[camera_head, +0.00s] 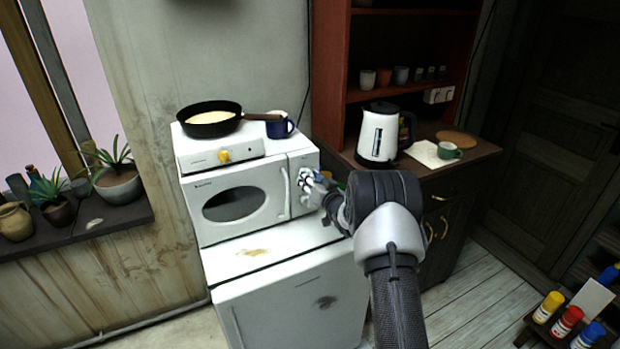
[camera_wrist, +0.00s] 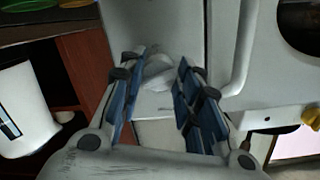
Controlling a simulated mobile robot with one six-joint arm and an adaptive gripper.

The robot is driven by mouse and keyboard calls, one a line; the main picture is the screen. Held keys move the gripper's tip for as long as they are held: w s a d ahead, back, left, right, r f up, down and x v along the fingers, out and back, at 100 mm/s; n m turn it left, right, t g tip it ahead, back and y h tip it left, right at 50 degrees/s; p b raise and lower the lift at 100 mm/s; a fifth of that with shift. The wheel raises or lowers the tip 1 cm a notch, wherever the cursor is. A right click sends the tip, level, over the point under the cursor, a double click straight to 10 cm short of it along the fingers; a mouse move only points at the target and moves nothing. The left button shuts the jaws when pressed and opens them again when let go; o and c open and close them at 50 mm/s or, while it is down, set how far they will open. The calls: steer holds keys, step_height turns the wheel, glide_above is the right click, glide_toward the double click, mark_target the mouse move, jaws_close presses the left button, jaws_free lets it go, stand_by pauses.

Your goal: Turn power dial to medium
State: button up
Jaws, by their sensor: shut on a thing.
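The white microwave (camera_head: 250,206) stands on a white cabinet, with its control panel at the right of its door. In the wrist view, a pale round power dial (camera_wrist: 158,72) is on the plain white panel, between my gripper's fingers. My gripper (camera_head: 311,183) is in front of that panel in the head view and hides the dial there. In the wrist view my gripper (camera_wrist: 161,62) has its blue-padded fingers on both sides of the dial, shut on it. The dial's marks and setting cannot be read.
A hot plate (camera_head: 192,158) with a yellow knob (camera_head: 224,155) sits on the microwave, bearing a black pan (camera_head: 205,130); a blue mug (camera_head: 274,126) stands beside the pan. The microwave's door handle (camera_wrist: 243,45) is close to my fingers. A kettle (camera_head: 377,136) stands on the right counter.

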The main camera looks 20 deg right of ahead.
steer(key=shift+r+m+y+p, duration=0.1)
steer(key=shift+m+y+p, duration=0.45)
steer(key=shift+m, duration=1.25)
steer(key=shift+m+y+p, duration=0.15)
steer(key=shift+m+p, duration=0.8)
steer(key=shift+m, duration=0.85)
steer(key=o, duration=1.1)
steer(key=s, duration=0.8)
steer(key=s+d+r, duration=0.1)
steer(key=s, duration=0.2)
steer(key=shift+s+d+r, duration=0.1)
steer(key=shift+s, duration=0.3)
